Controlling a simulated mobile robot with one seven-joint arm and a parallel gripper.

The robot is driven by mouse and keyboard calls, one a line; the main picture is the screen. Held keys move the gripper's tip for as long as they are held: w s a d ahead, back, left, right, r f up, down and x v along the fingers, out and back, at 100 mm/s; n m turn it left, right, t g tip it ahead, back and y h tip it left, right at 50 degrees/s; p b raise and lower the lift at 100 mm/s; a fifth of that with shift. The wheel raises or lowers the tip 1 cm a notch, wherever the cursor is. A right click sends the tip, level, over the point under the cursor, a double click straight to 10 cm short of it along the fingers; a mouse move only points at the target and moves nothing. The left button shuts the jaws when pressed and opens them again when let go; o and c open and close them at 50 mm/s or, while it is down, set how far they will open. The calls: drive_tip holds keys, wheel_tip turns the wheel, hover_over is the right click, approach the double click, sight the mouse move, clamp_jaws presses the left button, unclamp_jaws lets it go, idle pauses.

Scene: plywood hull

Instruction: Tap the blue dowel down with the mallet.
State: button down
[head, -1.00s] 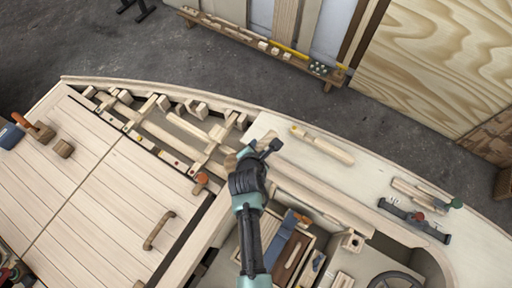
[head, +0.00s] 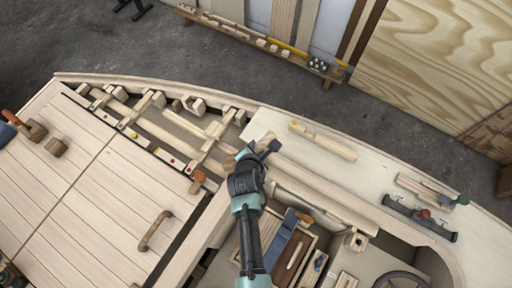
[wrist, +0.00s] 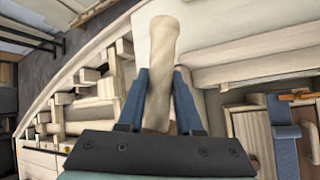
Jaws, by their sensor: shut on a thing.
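My gripper (head: 264,147) is over the inner edge of the pale side deck in the head view. In the wrist view its two blue fingers (wrist: 163,92) are shut on a pale wooden piece with a rounded end, which looks like the mallet's handle (wrist: 163,42). The mallet's head cannot be clearly made out; a bit of wood shows just left of the gripper in the head view. A strip (head: 150,146) with small coloured dowel ends runs along the hatch edge, left of the gripper. I cannot tell for sure which one is the blue dowel.
Wooden ribs (head: 208,143) and openings lie between strip and hull rim. An orange-topped peg (head: 198,177) stands at the strip's near end. A wooden handle (head: 155,231) rises from the hatch. A long wooden tool (head: 322,141) and a dark clamp-like tool (head: 420,218) lie on the deck.

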wheel_tip(320, 180, down, 5)
drive_tip(key=b, duration=0.4)
wheel_tip(320, 180, up, 6)
drive_tip(key=p, duration=0.5)
drive_tip(key=shift+f+p, duration=0.2)
drive_tip(key=shift+p, duration=0.1)
drive_tip(key=shift+f, duration=0.1)
idle(0.6)
drive_tip(key=shift+s+a+r+b, duration=0.1)
drive_tip(key=shift+s+r+b, duration=0.15)
drive_tip(key=shift+s+b, duration=0.15)
drive_tip(key=s+a+r+n+y+b, duration=0.2)
drive_tip(key=s+r, duration=0.6)
drive_tip(key=shift+s+a+r+n, duration=0.2)
drive_tip(key=shift+a+r+n, duration=0.1)
drive_tip(key=shift+r, duration=0.05)
